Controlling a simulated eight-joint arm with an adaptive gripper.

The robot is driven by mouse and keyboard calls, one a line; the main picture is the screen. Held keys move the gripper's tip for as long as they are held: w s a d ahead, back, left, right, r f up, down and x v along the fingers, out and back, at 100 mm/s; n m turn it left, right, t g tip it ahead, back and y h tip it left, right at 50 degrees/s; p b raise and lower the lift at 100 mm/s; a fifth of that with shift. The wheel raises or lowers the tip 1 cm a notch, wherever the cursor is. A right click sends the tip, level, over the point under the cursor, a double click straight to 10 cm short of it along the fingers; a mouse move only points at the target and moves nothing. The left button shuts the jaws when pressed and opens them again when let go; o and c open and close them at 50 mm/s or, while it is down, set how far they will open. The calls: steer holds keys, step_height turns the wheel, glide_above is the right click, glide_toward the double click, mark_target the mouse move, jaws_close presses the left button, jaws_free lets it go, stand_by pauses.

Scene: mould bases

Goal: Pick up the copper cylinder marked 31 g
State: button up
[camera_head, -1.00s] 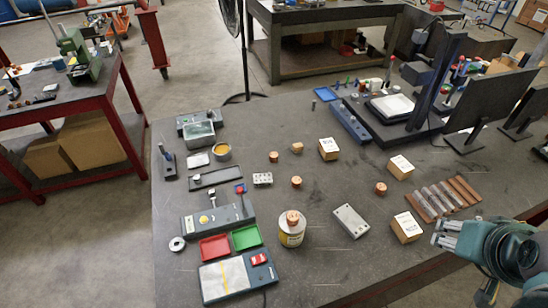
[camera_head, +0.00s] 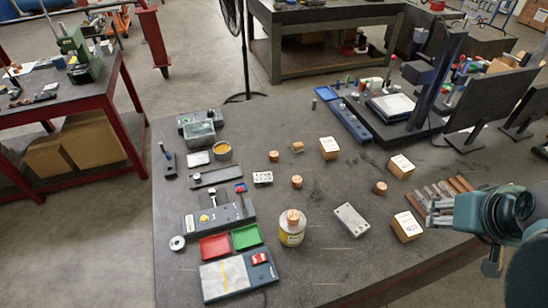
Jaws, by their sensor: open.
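Several small copper cylinders stand on the dark table; their markings are too small to read, so I cannot tell which one is 31 g. One copper cylinder (camera_head: 273,156) is left of centre, another (camera_head: 297,181) is just below it, and a third (camera_head: 380,187) is farther right. A small copper-coloured piece (camera_head: 297,147) lies near the table's middle. My gripper (camera_head: 430,213) is open at the right, its fingers pointing left, beside a labelled box and apart from the cylinders.
Labelled boxes (camera_head: 407,226) (camera_head: 400,166) (camera_head: 329,148) stand around the right and middle. A grey metal block (camera_head: 350,220) lies between. Red (camera_head: 215,246) and green (camera_head: 247,237) trays and a scale (camera_head: 238,277) are at the left front. Brown strips (camera_head: 461,184) lie near my gripper.

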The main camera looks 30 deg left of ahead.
steer(key=w+a+r+n+g, duration=0.2)
steer(key=w+a+n, duration=0.6)
steer(key=w+a, duration=0.45)
steer(key=n+g+b, duration=0.1)
steer(key=n+g, duration=0.4)
steer(key=n, duration=1.4)
glide_above(274, 154)
steer(key=f, duration=2.4)
steer(key=shift+w+d, duration=0.15)
steer(key=shift+d, duration=0.05)
steer(key=shift+a+f, duration=0.15)
steer(key=shift+a, duration=0.1)
steer(key=shift+f, duration=1.3)
